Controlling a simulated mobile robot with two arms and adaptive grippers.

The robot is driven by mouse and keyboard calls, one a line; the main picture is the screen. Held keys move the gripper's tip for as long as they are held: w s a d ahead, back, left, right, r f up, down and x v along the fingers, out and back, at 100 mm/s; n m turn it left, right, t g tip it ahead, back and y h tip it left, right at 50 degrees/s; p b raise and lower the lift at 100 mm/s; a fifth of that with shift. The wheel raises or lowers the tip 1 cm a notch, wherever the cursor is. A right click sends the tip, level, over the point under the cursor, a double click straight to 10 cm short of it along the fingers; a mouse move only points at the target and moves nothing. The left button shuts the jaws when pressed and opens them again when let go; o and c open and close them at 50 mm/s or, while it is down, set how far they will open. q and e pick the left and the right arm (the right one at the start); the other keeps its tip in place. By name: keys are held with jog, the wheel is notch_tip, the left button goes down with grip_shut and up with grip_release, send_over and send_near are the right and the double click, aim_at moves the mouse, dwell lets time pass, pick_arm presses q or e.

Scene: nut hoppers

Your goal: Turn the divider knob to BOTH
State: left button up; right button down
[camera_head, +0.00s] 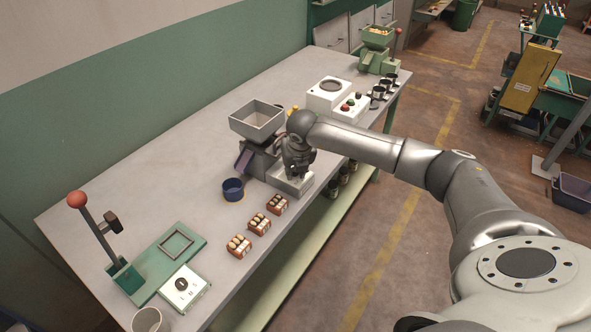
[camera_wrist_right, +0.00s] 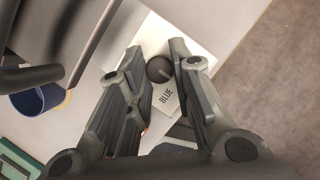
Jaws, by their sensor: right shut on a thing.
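The divider knob (camera_wrist_right: 159,69) is dark and round on a pale panel (camera_wrist_right: 196,51), seen in the right wrist view. The word BLUE reads on the panel just below the knob. No BOTH label can be read, and I cannot tell the knob's setting for sure. My right gripper (camera_wrist_right: 159,74) has its two fingers on either side of the knob, shut on it. In the head view, my right gripper (camera_head: 296,174) points down over the pale panel (camera_head: 293,187) beside the grey hopper (camera_head: 258,119) and hides the knob. My left gripper is not in view.
A blue cup (camera_head: 233,190) stands left of the panel, near the hopper's chute. Several small nut-filled boxes (camera_head: 260,223) line the table's front edge. A white unit with buttons (camera_head: 349,107) and a green hopper (camera_head: 376,38) stand farther back. A green lever press (camera_head: 125,275) stands at the near left.

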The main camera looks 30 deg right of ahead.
dwell(0.4)
jog(key=c, duration=1.3)
grip_release()
jog(key=shift+o, duration=0.2)
jog(key=shift+r, duration=0.1)
jog(key=v, duration=1.2)
jog(key=shift+a, duration=0.1)
